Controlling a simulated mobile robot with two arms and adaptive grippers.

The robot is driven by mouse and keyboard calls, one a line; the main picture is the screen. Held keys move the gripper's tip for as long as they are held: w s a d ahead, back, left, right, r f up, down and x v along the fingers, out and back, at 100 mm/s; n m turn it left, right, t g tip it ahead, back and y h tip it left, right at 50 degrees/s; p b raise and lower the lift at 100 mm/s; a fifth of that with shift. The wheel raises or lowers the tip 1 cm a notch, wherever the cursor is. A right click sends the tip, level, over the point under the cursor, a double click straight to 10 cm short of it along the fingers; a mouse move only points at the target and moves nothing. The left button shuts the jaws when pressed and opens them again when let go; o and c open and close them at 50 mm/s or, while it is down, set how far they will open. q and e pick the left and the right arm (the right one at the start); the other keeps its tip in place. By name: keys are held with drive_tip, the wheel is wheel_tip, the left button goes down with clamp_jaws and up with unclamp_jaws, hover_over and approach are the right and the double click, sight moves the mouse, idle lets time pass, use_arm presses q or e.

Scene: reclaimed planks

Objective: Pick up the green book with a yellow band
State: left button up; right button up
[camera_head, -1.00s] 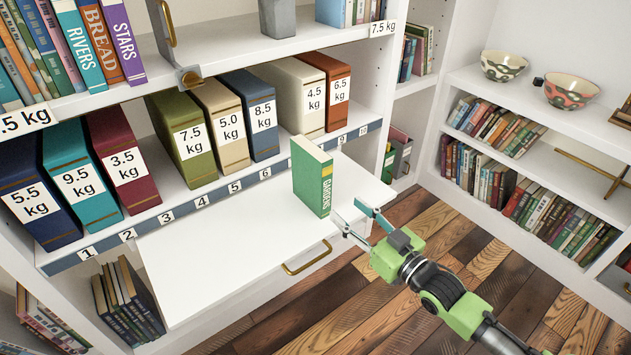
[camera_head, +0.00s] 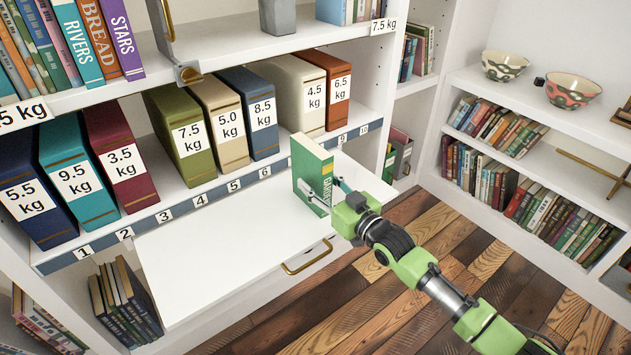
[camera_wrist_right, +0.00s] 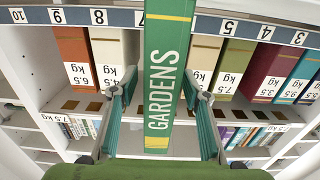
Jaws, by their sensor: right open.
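The green book (camera_head: 310,164) with yellow bands and the title GARDENS stands upright on the white pull-out shelf (camera_head: 222,245), near its right end. In the right wrist view its spine (camera_wrist_right: 167,75) shows between the fingers. My right gripper (camera_head: 326,190) is open at the book, with one finger on each side of the spine. In the wrist view the right gripper (camera_wrist_right: 158,100) shows gaps between both fingers and the book. My left gripper is not in view.
Thick weight-labelled books, such as the olive one (camera_head: 182,135), stand on the numbered shelf (camera_head: 165,214) behind. The pull-out shelf is clear left of the green book. A bookcase with bowls (camera_head: 573,91) stands at the right.

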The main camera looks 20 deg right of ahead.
drive_tip(key=shift+w+a, duration=0.15)
drive_tip(key=shift+w, duration=0.2)
drive_tip(key=shift+c, duration=0.4)
clamp_jaws()
drive_tip(key=shift+r, duration=0.1)
